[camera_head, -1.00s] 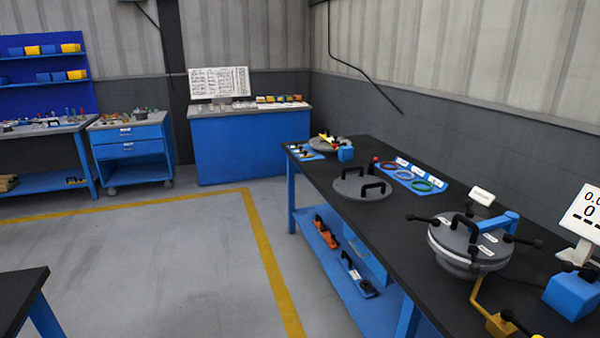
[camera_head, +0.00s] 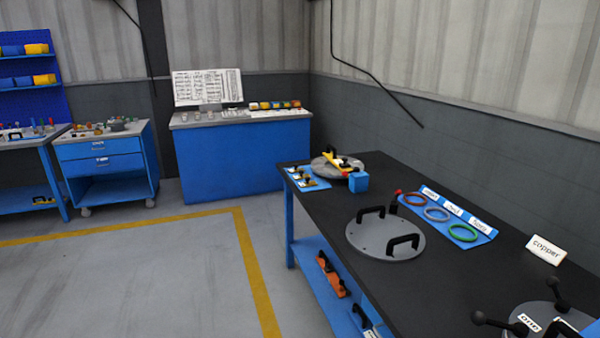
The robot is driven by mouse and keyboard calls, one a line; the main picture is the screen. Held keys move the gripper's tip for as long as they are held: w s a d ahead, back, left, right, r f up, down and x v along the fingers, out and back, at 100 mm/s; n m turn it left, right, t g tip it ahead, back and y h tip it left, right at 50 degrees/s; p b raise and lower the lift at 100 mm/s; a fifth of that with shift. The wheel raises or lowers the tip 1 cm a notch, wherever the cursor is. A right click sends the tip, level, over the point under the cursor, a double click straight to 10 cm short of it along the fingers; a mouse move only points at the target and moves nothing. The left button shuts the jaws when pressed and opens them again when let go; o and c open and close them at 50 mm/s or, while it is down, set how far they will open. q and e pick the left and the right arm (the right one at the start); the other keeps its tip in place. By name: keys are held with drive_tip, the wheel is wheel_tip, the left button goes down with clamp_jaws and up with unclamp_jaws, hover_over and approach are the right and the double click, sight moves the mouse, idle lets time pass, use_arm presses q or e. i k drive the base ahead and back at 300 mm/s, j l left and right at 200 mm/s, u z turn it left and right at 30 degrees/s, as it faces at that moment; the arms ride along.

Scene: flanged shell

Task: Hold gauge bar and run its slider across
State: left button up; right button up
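Neither of my grippers shows in the head view. On the far end of the black-topped bench (camera_head: 310,222), a round grey plate (camera_head: 371,159) lies with a yellow bar-like piece (camera_head: 338,166) across its left side. This may be the gauge bar; it is too small for me to make out a slider. A blue block (camera_head: 358,182) stands just in front of that plate. A blue mat (camera_head: 305,180) with several small black and yellow pieces lies to its left.
A grey disc (camera_head: 373,241) with two black handles lies mid-bench. Behind it a blue tray (camera_head: 477,236) holds red, blue and green rings. A "copper" sign (camera_head: 545,250) and a knobbed shell (camera_head: 535,316) are at right. Open floor (camera_head: 150,275) lies left of the bench.

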sight(344, 164)
drive_tip(key=i, duration=0.9)
drive_tip(key=z, duration=0.45)
drive_tip(key=i+j+u, duration=0.35)
drive_tip(key=i+j, duration=0.35)
drive_tip(key=i+j+u, duration=0.3)
drive_tip(key=i, duration=0.25)
drive_tip(key=i+j+u, duration=0.15)
drive_tip(key=i+u, duration=0.15)
drive_tip(key=i, duration=0.3)
drive_tip(key=i+z, duration=0.5)
drive_tip(key=i+j+z, duration=0.25)
drive_tip(key=i+z, duration=0.45)
drive_tip(key=z, duration=0.2)
drive_tip(key=i+j+z, duration=0.15)
drive_tip(key=z, duration=0.25)
drive_tip(key=i+j+z, duration=0.2)
drive_tip(key=z, duration=0.15)
drive_tip(key=i+j+z, duration=0.25)
drive_tip(key=z, duration=0.15)
drive_tip(key=i+j+z, duration=0.35)
drive_tip(key=k+j, duration=0.05)
drive_tip(key=k, duration=0.05)
